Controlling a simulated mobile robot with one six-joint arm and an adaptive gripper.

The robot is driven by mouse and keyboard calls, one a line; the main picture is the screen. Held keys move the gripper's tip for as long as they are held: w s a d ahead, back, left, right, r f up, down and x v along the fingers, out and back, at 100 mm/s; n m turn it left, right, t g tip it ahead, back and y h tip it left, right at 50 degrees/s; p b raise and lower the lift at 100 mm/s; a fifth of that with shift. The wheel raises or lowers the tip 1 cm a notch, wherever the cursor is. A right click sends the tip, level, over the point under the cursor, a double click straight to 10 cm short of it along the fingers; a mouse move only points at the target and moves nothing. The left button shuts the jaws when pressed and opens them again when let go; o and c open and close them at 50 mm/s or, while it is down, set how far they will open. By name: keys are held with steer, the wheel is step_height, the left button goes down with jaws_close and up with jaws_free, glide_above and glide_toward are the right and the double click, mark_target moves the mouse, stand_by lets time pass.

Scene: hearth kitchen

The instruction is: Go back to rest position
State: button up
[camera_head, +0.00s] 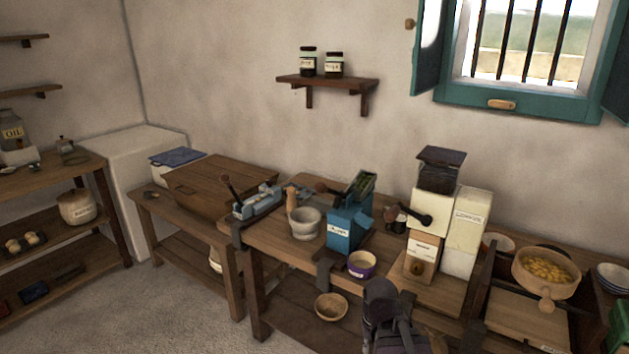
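A dark part of my arm (383,308) rises from the bottom edge in the head view, in front of the workbench. No gripper fingers can be made out, so whether my gripper holds anything does not show. The task names no object. The workbench (262,238) behind my arm carries a blue hand-cranked mill (345,228), a purple-banded bowl (361,264), a stone mortar with a wooden pestle (305,224) and a cream mill with a dark hopper (426,233).
A wooden bowl (331,306) sits on the bench's lower shelf, close to my arm. At right are a pan of yellow pieces (545,273) and stacked plates (613,278). A lower table (213,187) and side shelves (57,178) stand left. Bare floor (165,310) shows at lower left.

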step_height(320, 180, up, 10)
steer(key=p, duration=0.9)
steer(key=shift+r, duration=0.15)
steer(key=shift+o, duration=0.2)
stand_by(0.5)
steer(key=shift+o, duration=0.5)
